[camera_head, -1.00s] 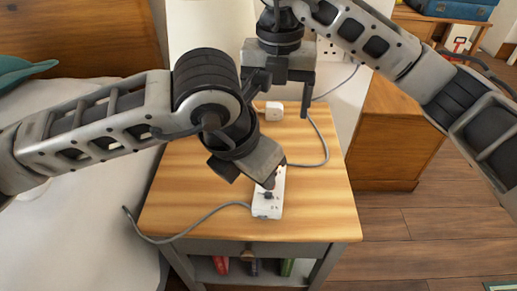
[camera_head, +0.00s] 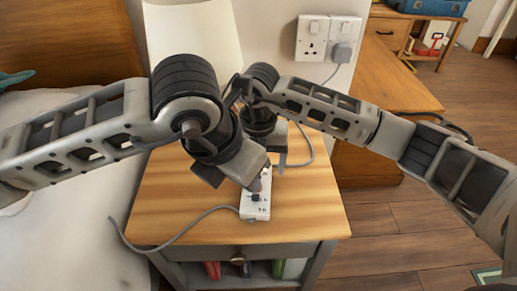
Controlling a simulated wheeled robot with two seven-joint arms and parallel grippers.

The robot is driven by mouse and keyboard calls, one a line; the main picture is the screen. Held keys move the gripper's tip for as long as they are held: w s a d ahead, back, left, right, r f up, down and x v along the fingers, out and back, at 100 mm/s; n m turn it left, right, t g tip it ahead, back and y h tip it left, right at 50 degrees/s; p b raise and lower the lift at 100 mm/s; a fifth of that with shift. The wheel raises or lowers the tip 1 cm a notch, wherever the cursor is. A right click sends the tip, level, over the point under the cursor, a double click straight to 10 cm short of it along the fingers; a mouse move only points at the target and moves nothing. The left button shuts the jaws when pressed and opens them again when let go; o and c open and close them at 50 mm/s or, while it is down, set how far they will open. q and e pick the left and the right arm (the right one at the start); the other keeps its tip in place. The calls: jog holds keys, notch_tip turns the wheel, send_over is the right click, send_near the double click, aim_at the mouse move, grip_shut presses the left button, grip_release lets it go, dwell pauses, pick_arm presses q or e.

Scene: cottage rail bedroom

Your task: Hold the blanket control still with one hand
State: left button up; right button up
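The blanket control (camera_head: 257,205) is a slim white box with a dark slider, lying on the wooden bedside table (camera_head: 180,215). A grey cable (camera_head: 190,225) runs from its near end off the table's left side. My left gripper (camera_head: 240,176) points down at the control's far end and covers that end. Whether its fingers touch or grip the control is hidden. My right gripper (camera_head: 278,158) is low over the table just behind the left one. One dark finger shows; the other is hidden by my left arm, so its opening is unclear.
A wall socket (camera_head: 328,40) with a grey plug (camera_head: 342,52) is behind the table. The bed (camera_head: 70,235) is close on the left. A wooden desk (camera_head: 395,90) stands at the right. Books (camera_head: 279,268) sit in the shelf under the tabletop.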

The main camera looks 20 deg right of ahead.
jog(key=shift+f, duration=0.25)
jog(key=c, duration=1.1)
jog(key=shift+c, duration=0.2)
pick_arm(q)
jog(key=shift+c, duration=0.3)
